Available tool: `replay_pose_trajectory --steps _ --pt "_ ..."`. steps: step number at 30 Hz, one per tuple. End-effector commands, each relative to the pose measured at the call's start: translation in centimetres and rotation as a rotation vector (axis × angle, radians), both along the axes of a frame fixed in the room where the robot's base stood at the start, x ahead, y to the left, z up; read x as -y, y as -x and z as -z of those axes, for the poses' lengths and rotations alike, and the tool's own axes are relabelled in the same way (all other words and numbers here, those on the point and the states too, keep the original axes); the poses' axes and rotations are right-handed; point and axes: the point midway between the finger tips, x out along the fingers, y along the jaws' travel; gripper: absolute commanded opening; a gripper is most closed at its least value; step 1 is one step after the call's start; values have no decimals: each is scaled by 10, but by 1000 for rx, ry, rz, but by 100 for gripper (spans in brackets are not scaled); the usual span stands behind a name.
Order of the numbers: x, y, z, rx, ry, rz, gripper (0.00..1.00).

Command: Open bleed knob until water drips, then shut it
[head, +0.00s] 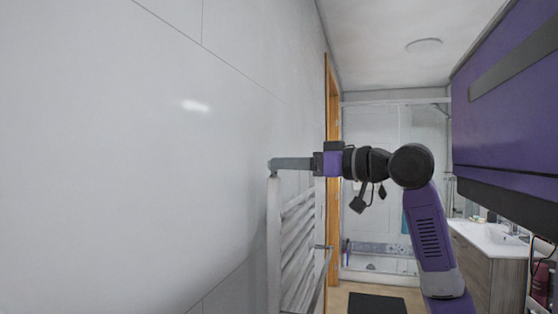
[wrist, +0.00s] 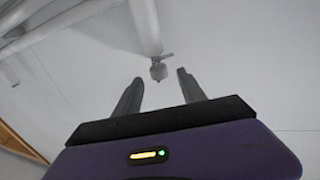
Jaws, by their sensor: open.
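A white ladder-style towel radiator (head: 274,235) stands along the wall at the left. In the wrist view its upright pipe (wrist: 146,27) ends in a small grey bleed knob (wrist: 158,71) with a short wing at its side. My gripper (head: 272,164) is level with the top of the radiator's near post. In the wrist view my gripper's two dark fingers (wrist: 160,76) are apart, one on each side of the knob, with visible gaps and no contact seen. The knob is hidden behind the fingers in the head view. I see no water.
A large pale tiled wall (head: 130,150) runs close along the left of the arm. A wooden door frame (head: 331,180) lies beyond the radiator. A dark mat (head: 377,304) lies on the floor.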

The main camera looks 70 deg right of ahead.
Motion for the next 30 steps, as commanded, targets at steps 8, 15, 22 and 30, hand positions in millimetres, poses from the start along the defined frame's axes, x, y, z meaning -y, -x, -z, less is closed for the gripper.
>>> replay_pose_trajectory --steps 8,15,22,30 --pt "5 -27 -1 1 0 1 48" --pt "6 -29 0 2 1 1 48" --pt "6 -29 0 2 1 2 15" --pt "6 -29 0 2 0 -2 0"
